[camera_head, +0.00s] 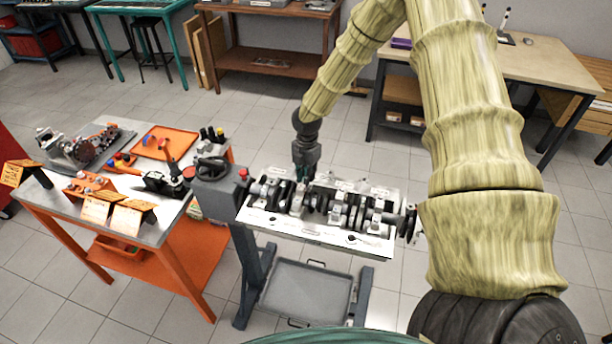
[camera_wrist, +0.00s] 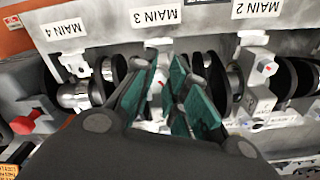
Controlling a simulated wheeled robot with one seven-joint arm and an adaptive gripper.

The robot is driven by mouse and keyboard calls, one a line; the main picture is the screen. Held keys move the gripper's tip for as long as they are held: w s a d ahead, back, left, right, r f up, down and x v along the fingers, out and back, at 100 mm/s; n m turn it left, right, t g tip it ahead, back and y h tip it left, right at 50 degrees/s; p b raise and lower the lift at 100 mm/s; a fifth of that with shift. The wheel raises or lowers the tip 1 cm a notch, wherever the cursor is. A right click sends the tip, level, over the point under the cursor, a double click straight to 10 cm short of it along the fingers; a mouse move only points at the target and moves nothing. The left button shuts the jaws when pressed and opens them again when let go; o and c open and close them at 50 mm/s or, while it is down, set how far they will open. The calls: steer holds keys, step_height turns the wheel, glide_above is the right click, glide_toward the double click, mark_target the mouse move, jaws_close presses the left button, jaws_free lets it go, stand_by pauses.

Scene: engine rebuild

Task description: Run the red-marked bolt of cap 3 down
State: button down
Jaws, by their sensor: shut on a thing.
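The engine block (camera_head: 318,232) lies on a stand with the crankshaft (camera_head: 335,207) along its top. In the wrist view the labels MAIN 4, MAIN 3 and MAIN 2 appear upside down. Cap 3 (camera_wrist: 157,50) is the pale block below the MAIN 3 label (camera_wrist: 155,17). My gripper (camera_wrist: 166,98) points down at cap 3, its teal fingers on either side of its near end. It is shut on what seems to be the cap 3 bolt, mostly hidden between the fingers. In the head view my gripper (camera_head: 304,174) is over the crankshaft, left of the block's middle.
A grey stand head with a red knob (camera_head: 243,174) is left of the block. An orange-legged bench (camera_head: 150,233) with parts stands further left.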

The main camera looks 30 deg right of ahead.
steer(key=c, duration=1.4)
jaws_free()
steer(key=shift+r, duration=0.1)
step_height(320, 180, up, 12)
steer(key=shift+d+f, duration=0.1)
